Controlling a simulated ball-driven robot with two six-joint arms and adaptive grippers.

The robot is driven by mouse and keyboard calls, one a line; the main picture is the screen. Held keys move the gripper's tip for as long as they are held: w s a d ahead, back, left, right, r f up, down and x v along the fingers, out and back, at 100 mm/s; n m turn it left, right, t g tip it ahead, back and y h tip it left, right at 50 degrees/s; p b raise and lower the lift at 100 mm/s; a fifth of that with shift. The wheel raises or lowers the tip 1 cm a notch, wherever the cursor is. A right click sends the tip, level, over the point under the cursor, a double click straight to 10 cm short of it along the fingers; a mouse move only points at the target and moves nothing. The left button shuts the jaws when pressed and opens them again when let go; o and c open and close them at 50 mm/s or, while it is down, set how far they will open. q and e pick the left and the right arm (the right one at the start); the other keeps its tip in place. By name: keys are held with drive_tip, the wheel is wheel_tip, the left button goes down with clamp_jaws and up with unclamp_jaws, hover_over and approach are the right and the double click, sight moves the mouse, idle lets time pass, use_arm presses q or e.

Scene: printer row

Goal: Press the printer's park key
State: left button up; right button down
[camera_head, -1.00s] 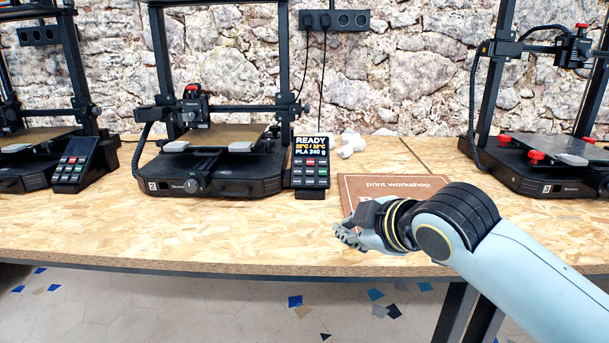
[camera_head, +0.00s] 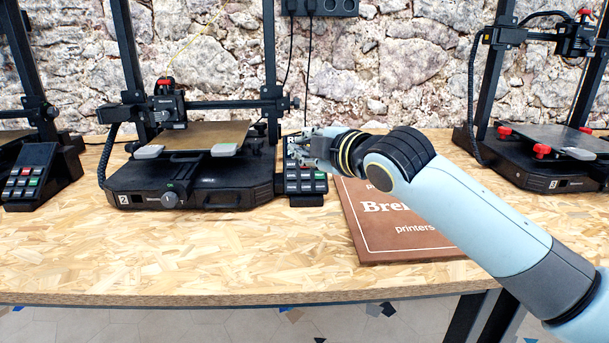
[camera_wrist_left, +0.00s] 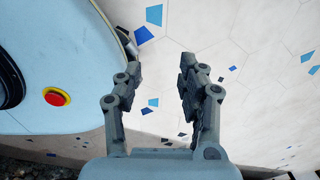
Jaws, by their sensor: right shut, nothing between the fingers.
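The middle printer (camera_head: 190,180), marked 2, stands on the wooden bench with its print bed in front of the frame. Its keypad unit (camera_head: 306,186) is at its right side, with several keys showing, and its screen is mostly hidden behind my right gripper. My right gripper (camera_head: 298,148) is shut and empty, in front of or over the keypad's upper part; I cannot tell whether it touches. Which key is the park key is not readable. My left gripper (camera_wrist_left: 160,82) shows in the left wrist view, open and empty above the tiled floor.
A brown print workshop sign (camera_head: 395,235) lies right of the keypad, under my right arm. Another printer (camera_head: 545,165) stands at the right, and another keypad (camera_head: 28,175) at the left. The bench front (camera_head: 180,265) is clear.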

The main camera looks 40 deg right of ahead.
sight(306, 175)
drive_tip(key=shift+w+d+f+b, duration=0.45)
drive_tip(key=shift+w+f+b, duration=0.3)
drive_tip(key=shift+f+b, duration=0.45)
drive_tip(key=shift+w+d+f+b, duration=0.5)
drive_tip(key=shift+w+f+b, duration=0.3)
drive_tip(key=shift+f+b, duration=0.4)
drive_tip(key=shift+w+d+f+b, duration=0.45)
drive_tip(key=shift+w+f+b, duration=0.3)
drive_tip(key=shift+f+b, duration=0.4)
drive_tip(key=shift+w+d+f, duration=0.15)
drive_tip(key=shift+w+f, duration=0.05)
drive_tip(key=shift+f, duration=0.05)
